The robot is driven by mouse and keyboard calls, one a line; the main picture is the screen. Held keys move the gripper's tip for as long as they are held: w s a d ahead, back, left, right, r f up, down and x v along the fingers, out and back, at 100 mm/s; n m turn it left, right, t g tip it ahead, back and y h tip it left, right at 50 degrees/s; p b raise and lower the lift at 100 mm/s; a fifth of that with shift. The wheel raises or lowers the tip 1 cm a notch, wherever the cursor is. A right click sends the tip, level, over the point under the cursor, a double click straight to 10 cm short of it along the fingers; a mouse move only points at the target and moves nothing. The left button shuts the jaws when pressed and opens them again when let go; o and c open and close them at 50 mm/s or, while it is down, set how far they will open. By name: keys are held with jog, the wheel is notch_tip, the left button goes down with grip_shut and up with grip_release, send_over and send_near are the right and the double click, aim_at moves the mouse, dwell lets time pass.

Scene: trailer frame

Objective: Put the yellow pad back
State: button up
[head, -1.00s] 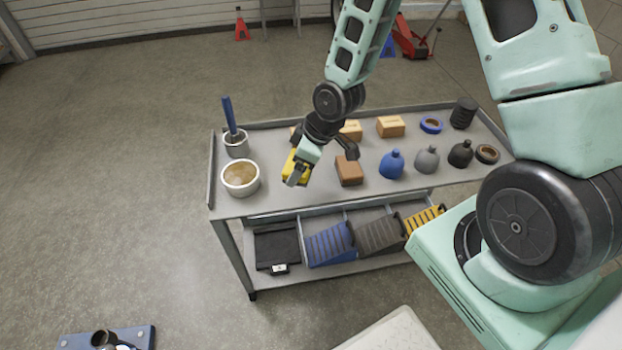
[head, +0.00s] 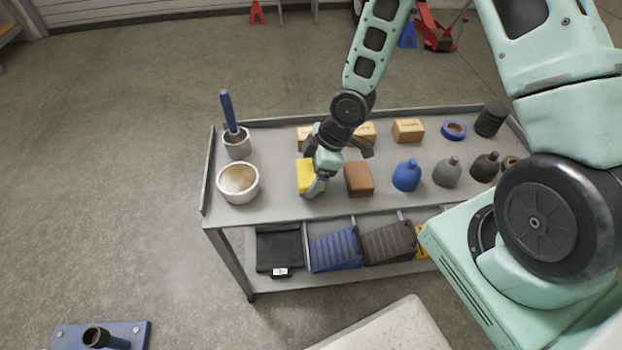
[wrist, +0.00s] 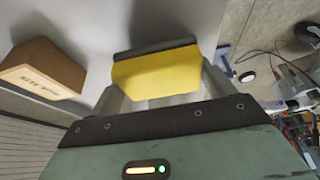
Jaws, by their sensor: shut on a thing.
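The yellow pad (head: 305,177) is at the left of the brown block (head: 359,179), at or just above the top of the grey cart (head: 285,208); I cannot tell if it touches. My gripper (head: 317,184) is shut on the pad and hides its right side in the head view. In the wrist view the yellow pad (wrist: 157,73) sits between the fingers of my gripper (wrist: 155,98), with a dark layer along its far edge. The brown block stands just to the right of my gripper.
A bowl (head: 238,183) and a pot with a blue handle (head: 236,142) stand at the left. Cardboard boxes (head: 408,130) stand behind, one also in the wrist view (wrist: 42,68). Blue (head: 407,175) and grey (head: 447,172) bottles stand right.

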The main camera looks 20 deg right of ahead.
jog(key=shift+f, duration=1.3)
jog(key=shift+f, duration=0.15)
jog(key=o, duration=0.8)
jog(key=p+v, duration=0.3)
jog(key=v, duration=0.9)
jog(key=s+a+r+m+h, duration=0.1)
jog(key=s+a+r+m, duration=0.1)
jog(key=s+r, duration=0.4)
jog(key=s+a+r+m+g+h, duration=0.1)
jog(key=s+a+r+m, duration=0.1)
jog(key=s+a+r, duration=0.3)
jog(key=s+a+r+m+h, duration=0.1)
jog(key=s+a+r+m, duration=0.1)
jog(key=s+r, duration=0.5)
jog(key=shift+s+a+r+m+h+p, duration=0.15)
jog(key=shift+a+r+m, duration=0.05)
jog(key=shift+a, duration=0.25)
jog(key=shift+s+a+r+m+h+p, duration=0.15)
jog(key=shift+a+r+m, duration=0.1)
jog(key=shift+a, duration=0.2)
